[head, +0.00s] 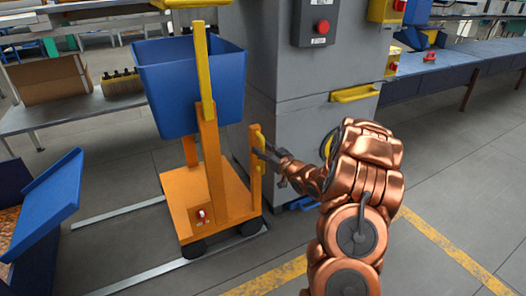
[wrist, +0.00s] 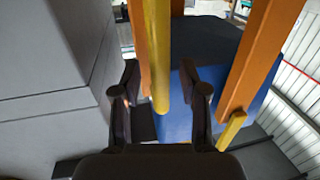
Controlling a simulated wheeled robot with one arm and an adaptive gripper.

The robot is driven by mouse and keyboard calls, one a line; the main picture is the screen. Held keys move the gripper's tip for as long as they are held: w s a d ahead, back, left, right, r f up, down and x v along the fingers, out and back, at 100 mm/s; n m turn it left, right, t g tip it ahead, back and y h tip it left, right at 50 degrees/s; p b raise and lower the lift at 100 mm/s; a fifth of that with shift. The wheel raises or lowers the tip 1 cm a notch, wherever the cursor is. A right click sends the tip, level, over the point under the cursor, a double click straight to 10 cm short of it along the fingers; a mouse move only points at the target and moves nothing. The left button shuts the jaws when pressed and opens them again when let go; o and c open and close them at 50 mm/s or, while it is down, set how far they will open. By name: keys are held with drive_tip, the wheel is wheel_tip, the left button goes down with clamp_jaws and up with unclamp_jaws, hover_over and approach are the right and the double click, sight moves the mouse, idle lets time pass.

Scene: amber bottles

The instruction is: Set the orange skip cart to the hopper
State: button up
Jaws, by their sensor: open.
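The orange skip cart (head: 190,215) stands on the floor left of centre in the head view, with a blue skip (head: 180,95) tilted on its posts. A yellow handle (head: 257,140) is fixed to its short right post. My gripper (head: 268,153) is at this handle. In the wrist view the yellow handle (wrist: 159,60) lies between the open fingers of my gripper (wrist: 163,92), with an orange post behind it. I cannot tell if a finger touches it. A large grey machine (head: 270,95) stands right behind the cart; no part is clearly a hopper.
Pale floor rails (head: 120,209) run beside and under the cart. A blue container (head: 50,200) stands at the left edge. A bench (head: 70,112) with boxes is behind left. Yellow floor lines (head: 435,235) cross the open floor at right.

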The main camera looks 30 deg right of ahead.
drive_tip(key=shift+w, duration=0.1)
drive_tip(key=shift+c, duration=0.3)
clamp_jaws()
idle(0.4)
